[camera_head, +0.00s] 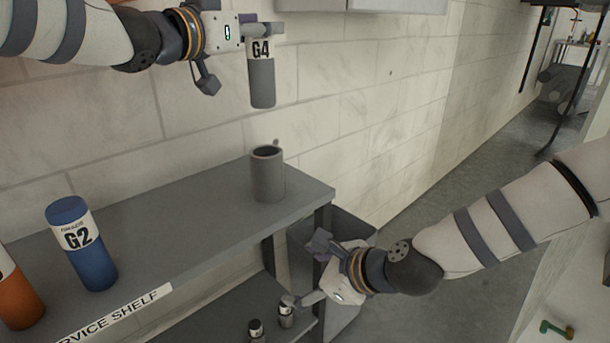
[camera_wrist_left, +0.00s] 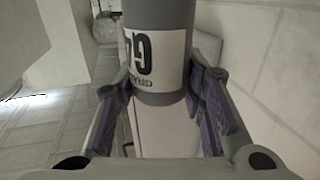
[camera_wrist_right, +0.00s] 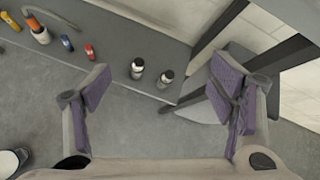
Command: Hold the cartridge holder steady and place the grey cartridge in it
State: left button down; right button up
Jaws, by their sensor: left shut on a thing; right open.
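The grey cartridge (camera_head: 262,82), labelled G4, hangs upright in my left gripper (camera_head: 250,30), high above the shelf. My left gripper is shut on its upper part; the cartridge also shows between the fingers in the left wrist view (camera_wrist_left: 160,98). The cartridge holder (camera_head: 268,178), an open grey cylinder, stands upright on the upper shelf near its right end. Its mouth is open to the top. My right gripper (camera_head: 305,270) is open and empty, low beside the shelf's right end, apart from the holder. Its spread fingers show in the right wrist view (camera_wrist_right: 160,95).
Two small dark bottles with pale labels (camera_wrist_right: 137,69) (camera_wrist_right: 165,79) stand on the lower shelf. A grey bin (camera_head: 350,225) is beside the shelf. A tiled wall rises behind.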

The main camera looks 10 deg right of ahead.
aim_at(275, 176)
jog(key=w+r+m+t+y, duration=0.1)
jog(key=w+r+m+t, duration=0.4)
jog(key=r, duration=1.1)
jog(key=shift+g, duration=0.9)
jog(key=x, duration=0.4)
jog(key=w+d+x, duration=0.1)
jog(key=x, duration=0.9)
jog(key=shift+w+d+r, duration=0.15)
jog(key=shift+d+r, duration=0.15)
jog(key=shift+r, duration=0.05)
jog(key=c, duration=1.3)
pick_arm(q)
jog(key=shift+w+a+r+n+t+y, duration=0.1)
jog(key=shift+r+n+t+y, duration=0.15)
jog(key=shift+n+t+y, duration=0.3)
pick_arm(e)
jog(key=shift+c, duration=0.2)
pick_arm(q)
jog(key=shift+f+y, duration=0.25)
jog(key=shift+y, duration=0.1)
notch_tip(275, 176, down, 18)
